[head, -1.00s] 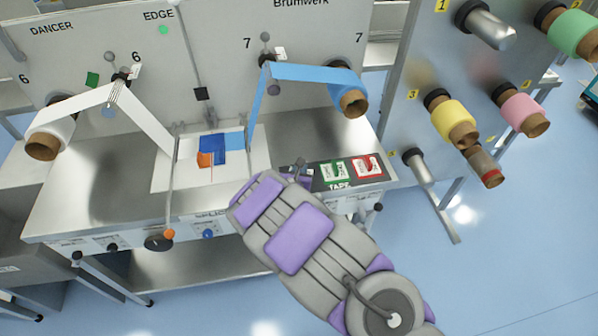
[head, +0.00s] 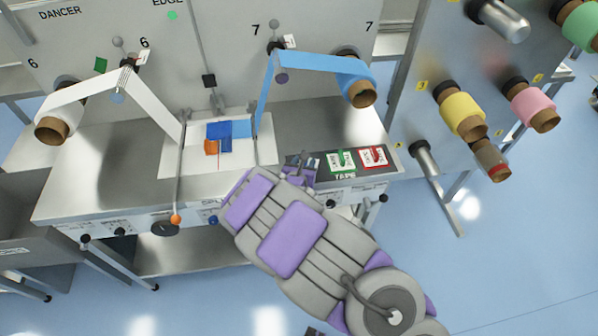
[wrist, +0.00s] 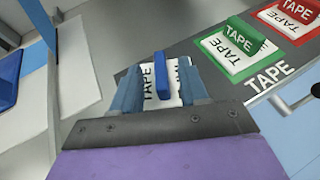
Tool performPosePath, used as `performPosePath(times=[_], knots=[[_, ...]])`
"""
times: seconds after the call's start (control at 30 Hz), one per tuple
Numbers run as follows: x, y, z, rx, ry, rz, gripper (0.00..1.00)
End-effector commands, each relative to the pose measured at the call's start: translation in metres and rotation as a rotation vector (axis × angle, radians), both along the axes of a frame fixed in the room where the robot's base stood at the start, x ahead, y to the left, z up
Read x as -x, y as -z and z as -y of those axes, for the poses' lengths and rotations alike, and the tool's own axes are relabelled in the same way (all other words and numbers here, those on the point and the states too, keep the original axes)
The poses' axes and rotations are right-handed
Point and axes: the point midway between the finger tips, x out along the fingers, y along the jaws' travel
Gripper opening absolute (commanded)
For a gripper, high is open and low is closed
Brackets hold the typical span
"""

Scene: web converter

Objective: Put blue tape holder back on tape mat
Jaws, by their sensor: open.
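The blue tape holder (wrist: 162,76) shows in the wrist view as a narrow upright blue piece over a white patch printed TAPE. It is between the two spread fingers of my gripper (wrist: 161,88), with a gap on each side. The white patch is at the left end of the dark tape mat (wrist: 213,82). I cannot tell whether the holder rests fully on the mat. In the head view my gripper (head: 301,168) is at the left end of the tape mat (head: 325,181), and my arm hides part of that area.
Green (wrist: 240,42) and red (wrist: 292,14) tape holders lie on the mat to the right. A white board (head: 190,158) with blue and orange pieces is left of my gripper. A vertical rod (head: 179,165) stands at the board's left side. Tape rolls hang on the panels.

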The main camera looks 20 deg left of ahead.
Motion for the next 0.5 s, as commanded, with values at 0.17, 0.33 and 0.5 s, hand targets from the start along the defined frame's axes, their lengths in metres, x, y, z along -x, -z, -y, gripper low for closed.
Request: performPosePath(times=[0.17, 0.33, 0.5], knots=[[0.036, -0.02, 0.005, 0.006, -0.005, 0.006, 0.44], [0.063, -0.03, 0.009, 0.003, -0.005, 0.004, 0.44], [0.079, -0.035, 0.012, 0.001, -0.002, 0.002, 0.44]])
